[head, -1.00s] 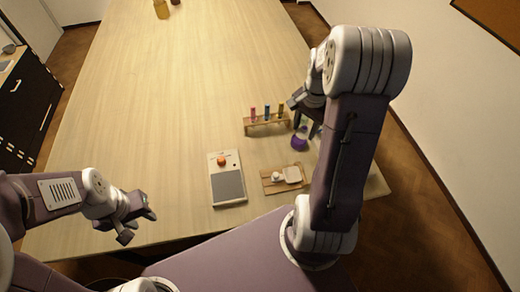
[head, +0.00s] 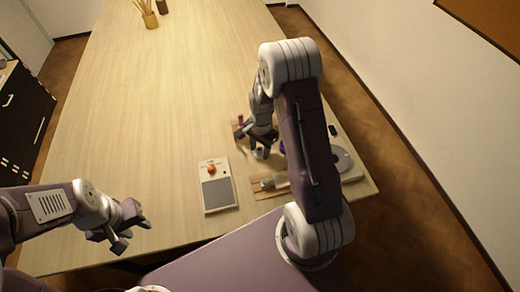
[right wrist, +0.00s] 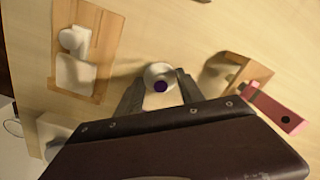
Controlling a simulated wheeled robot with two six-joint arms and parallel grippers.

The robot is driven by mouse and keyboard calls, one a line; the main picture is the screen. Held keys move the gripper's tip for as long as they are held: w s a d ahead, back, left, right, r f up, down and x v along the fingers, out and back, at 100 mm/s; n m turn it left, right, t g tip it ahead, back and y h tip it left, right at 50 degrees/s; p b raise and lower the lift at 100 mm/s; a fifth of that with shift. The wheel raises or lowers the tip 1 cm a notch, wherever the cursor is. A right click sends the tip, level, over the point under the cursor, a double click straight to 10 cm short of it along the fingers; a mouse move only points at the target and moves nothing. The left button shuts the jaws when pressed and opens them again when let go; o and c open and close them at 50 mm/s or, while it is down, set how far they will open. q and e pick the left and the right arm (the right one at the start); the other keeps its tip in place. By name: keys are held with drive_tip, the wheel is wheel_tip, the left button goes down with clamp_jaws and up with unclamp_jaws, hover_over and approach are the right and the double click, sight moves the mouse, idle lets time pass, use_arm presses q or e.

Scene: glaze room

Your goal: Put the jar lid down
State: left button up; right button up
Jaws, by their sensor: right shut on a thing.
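My right gripper (head: 260,149) (right wrist: 159,90) is shut on a small pale round thing with a dark purple centre, which I take to be the jar lid (right wrist: 160,73). In the head view the lid (head: 260,154) shows only as a pale patch between the fingers, low over the table. I cannot tell whether it touches the wood. No jar can be made out clearly. My left gripper (head: 130,232) is empty near the table's front edge, its fingers apart.
A white device (head: 217,194) with an orange knob lies to the left. The table's left half is clear.

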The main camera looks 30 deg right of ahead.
drive_tip(key=shift+w+f, duration=0.15)
drive_tip(key=shift+f, duration=0.4)
drive_tip(key=shift+f, duration=0.15)
drive_tip(key=o, duration=1.2)
drive_tip(key=shift+o, duration=0.6)
